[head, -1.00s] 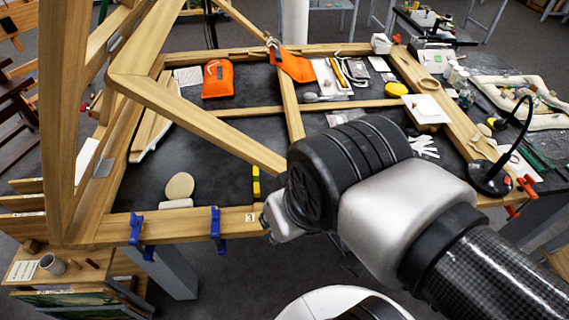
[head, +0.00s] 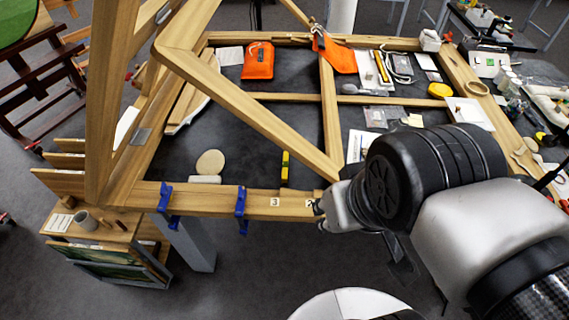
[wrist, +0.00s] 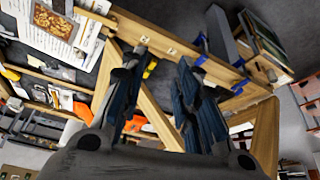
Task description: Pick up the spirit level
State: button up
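The spirit level (head: 285,168) is a small yellow and black bar. In the head view it lies on the dark surface just behind the front wooden rail, near the label 3. In the wrist view a small yellow part of it (wrist: 151,66) shows between my fingers, beyond the near finger. My gripper (wrist: 162,58) is open and empty, with its two dark fingers apart. In the head view the gripper is mostly hidden by my wrist, in front of the rail and to the right of the level.
A wooden frame (head: 225,199) surrounds the dark work surface, and a diagonal beam (head: 250,115) rises over it. Blue clamps (head: 241,205) grip the front rail left of the level. A round beige pad (head: 210,162) lies further left.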

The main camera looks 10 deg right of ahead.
aim_at(286, 161)
jog(key=i+j+z, duration=0.15)
jog(key=j, duration=0.15)
jog(key=i+j+z, duration=0.15)
jog(key=j, duration=0.15)
jog(key=i+j+z, duration=0.1)
jog(key=j, duration=0.2)
jog(key=i+j+z, duration=0.15)
jog(key=j, duration=0.45)
